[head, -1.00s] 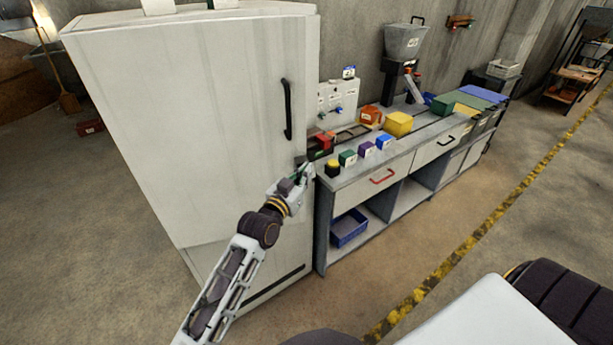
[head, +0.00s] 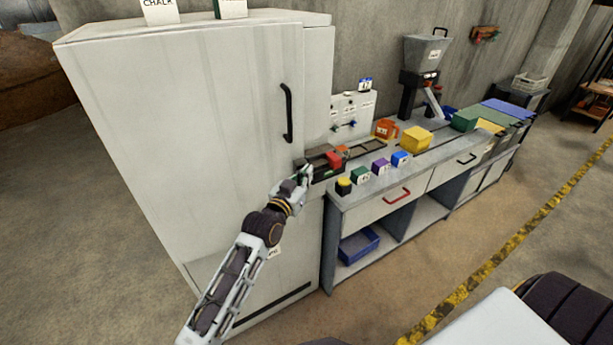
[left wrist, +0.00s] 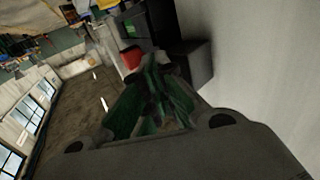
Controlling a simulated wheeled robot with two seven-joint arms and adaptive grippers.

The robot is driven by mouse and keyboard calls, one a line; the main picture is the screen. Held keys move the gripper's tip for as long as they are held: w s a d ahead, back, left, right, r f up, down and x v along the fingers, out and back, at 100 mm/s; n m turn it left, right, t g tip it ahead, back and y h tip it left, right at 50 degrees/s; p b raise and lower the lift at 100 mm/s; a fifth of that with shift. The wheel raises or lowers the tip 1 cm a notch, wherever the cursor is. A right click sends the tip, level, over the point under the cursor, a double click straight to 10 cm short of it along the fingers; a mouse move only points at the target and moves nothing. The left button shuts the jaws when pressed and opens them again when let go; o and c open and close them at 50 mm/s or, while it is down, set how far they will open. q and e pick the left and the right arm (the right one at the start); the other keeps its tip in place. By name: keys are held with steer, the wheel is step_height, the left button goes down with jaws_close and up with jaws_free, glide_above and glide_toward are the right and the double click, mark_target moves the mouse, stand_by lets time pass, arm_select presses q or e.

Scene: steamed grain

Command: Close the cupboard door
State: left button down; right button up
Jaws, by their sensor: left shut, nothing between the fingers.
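The cupboard is a tall off-white cabinet on the left of the head view, its door (head: 190,130) facing me with a black vertical handle (head: 288,113). The door shows no clear gap at its edges; I cannot tell whether it is fully closed. My left gripper (head: 304,176) is shut and empty, below the handle at the door's right edge; I cannot tell whether it touches. In the left wrist view the gripper's green fingers (left wrist: 156,95) are together, with a pale flat surface (left wrist: 260,70) on the right. My right gripper is not in view.
A grey workbench (head: 375,205) stands right of the cupboard, carrying small coloured boxes, a yellow block (head: 416,139) and a grey hopper (head: 425,52). A blue bin (head: 358,246) sits on its lower shelf. Floor in front is clear, with a yellow-black line (head: 480,272).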

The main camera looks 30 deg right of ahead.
arm_select(q)
steer(key=shift+w+d, duration=0.1)
steer(key=shift+w, duration=0.15)
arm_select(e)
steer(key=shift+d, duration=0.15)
arm_select(q)
steer(key=shift+s, duration=0.1)
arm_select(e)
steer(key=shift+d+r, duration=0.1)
